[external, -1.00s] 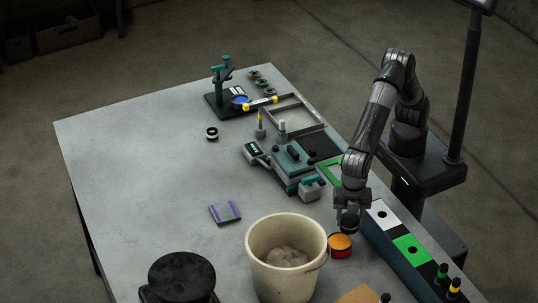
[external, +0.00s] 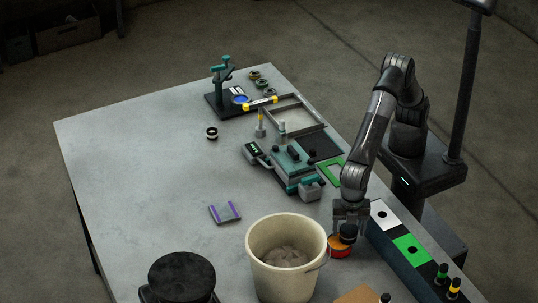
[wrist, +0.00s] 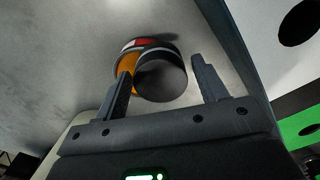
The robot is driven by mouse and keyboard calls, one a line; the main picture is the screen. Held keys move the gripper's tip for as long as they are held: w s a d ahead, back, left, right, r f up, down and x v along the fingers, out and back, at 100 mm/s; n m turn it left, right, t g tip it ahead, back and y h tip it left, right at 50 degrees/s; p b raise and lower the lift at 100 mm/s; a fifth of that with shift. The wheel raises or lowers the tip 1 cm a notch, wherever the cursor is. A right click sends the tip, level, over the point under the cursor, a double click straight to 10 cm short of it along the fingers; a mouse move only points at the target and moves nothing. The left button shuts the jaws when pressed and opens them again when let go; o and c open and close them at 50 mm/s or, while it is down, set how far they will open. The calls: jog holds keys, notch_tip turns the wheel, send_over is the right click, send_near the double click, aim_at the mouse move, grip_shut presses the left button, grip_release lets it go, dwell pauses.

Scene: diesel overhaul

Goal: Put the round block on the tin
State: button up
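The round block (wrist: 162,82) is a dark cylinder. It rests on the tin, off toward one side of its orange top, and also shows in the external view (external: 348,233). The tin (external: 338,250) is short and round, with a red side and an orange top. In the wrist view the orange tin (wrist: 128,62) shows partly behind the block and one finger. My gripper (wrist: 164,78) is open around the block, with a clear gap at the right finger. Whether the left finger touches the block cannot be told.
A cream bucket (external: 258,258) stands close to the left of the tin. A long dark box with white and green squares (external: 410,250) lies close on the right. A black round container (external: 182,275) is at the front left. The left of the table is clear.

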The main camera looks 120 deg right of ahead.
aim_at(349, 228)
jog(key=shift+o, duration=0.3)
jog(key=shift+r, duration=0.15)
notch_tip(349, 228, up, 12)
dwell(0.4)
